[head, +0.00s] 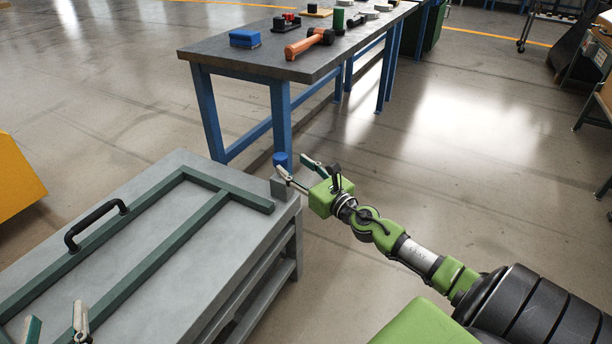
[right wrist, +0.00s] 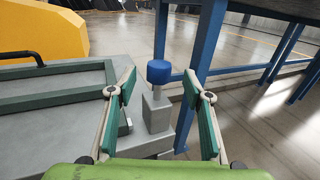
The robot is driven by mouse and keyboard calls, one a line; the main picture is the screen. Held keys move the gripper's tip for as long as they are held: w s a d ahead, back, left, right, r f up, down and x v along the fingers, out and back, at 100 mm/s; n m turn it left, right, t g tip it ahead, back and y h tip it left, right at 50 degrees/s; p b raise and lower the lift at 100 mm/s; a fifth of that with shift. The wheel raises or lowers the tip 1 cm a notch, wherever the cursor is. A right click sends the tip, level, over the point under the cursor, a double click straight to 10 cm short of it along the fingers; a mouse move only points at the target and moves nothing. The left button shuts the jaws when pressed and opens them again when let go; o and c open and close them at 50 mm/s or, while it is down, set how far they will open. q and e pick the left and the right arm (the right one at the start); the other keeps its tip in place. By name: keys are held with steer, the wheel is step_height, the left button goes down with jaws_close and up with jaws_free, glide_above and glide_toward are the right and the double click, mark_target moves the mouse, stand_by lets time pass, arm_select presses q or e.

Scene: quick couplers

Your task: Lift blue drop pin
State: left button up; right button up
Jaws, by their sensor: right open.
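The blue drop pin (head: 281,159) stands upright in a grey block (head: 281,187) at the right corner of the grey bench. In the right wrist view its blue round head (right wrist: 159,71) sits on a thin grey shank above the grey block (right wrist: 157,113). My right gripper (head: 291,165) is open, with its fingers reaching toward the pin from the right. In the right wrist view the pin head appears between and beyond the spread fingertips (right wrist: 159,84), apart from both. My left gripper (head: 56,320) shows only its two separated fingertips at the bottom left, open over the bench.
A green frame (head: 150,248) with a black handle (head: 93,224) lies on the grey bench (head: 160,300); one bar ends close to the block. Behind stands a blue-legged table (head: 262,58) with an orange-handled mallet (head: 305,46) and other items. A yellow object (head: 18,172) stands at left.

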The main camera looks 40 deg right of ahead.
steer(key=shift+s, duration=2.3)
